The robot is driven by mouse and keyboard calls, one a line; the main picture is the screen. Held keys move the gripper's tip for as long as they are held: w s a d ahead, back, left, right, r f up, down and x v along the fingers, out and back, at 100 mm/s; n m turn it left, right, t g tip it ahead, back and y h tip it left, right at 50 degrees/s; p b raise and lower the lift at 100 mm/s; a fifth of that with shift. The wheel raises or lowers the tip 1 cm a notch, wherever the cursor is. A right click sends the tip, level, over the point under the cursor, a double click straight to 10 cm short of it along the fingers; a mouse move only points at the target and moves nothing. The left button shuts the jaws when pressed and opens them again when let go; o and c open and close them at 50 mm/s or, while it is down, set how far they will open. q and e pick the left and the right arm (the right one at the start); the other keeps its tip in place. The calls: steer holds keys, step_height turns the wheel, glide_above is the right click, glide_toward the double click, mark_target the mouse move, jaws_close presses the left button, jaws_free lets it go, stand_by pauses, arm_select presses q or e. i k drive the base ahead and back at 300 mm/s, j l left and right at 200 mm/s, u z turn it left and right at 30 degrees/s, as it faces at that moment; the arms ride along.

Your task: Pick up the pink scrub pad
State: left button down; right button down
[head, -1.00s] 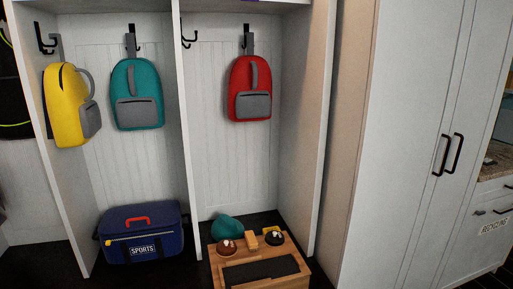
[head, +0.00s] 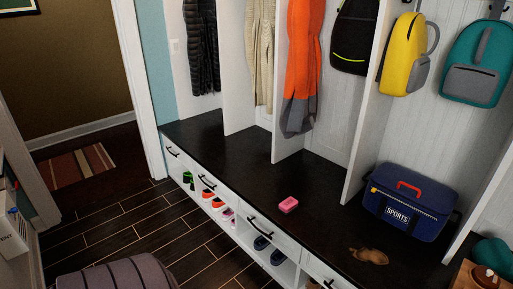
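The pink scrub pad (head: 288,205) is a small pink block lying flat on the dark bench top (head: 325,222), near its front edge. It sits left of the blue sports bag, with clear bench around it. Neither of my grippers is in the head view.
The blue sports bag (head: 411,203) and a brown object (head: 369,256) are on the bench to the right. Shoes sit in cubbies under the bench, below drawers with black handles. A grey rounded striped thing (head: 117,274) is at the bottom left. The wood floor (head: 140,226) before the bench is partly open.

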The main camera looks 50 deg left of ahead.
mark_target(286, 206)
steer(key=u, duration=1.35)
